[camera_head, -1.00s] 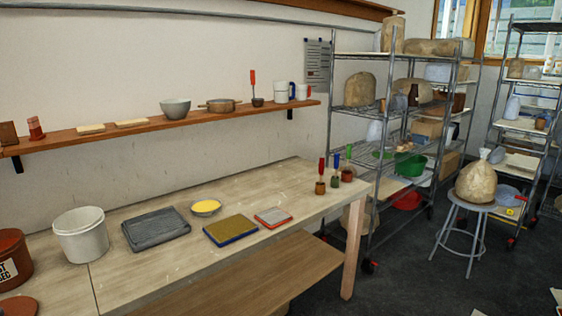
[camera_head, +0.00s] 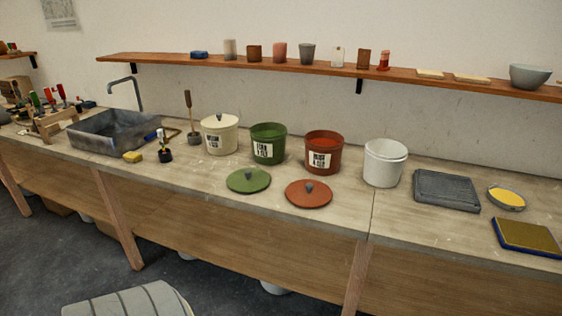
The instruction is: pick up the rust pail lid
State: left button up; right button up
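The rust pail lid (camera_head: 309,195) lies flat on the workbench near its front edge, with a small dark knob on top. The open rust pail (camera_head: 324,153) with a white label stands just behind it. A green lid (camera_head: 248,181) lies to its left, apart from it, in front of the open green pail (camera_head: 268,144). Neither of my grippers is in the head view.
A cream pail (camera_head: 220,134) with its lid on stands left of the green pail. A white bucket (camera_head: 385,163) and a dark grey tray (camera_head: 446,190) are to the right. A sink (camera_head: 112,132) is at the left. A striped cushioned thing (camera_head: 128,301) is on the floor side.

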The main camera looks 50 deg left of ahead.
aim_at(304, 193)
jog(key=u, duration=1.45)
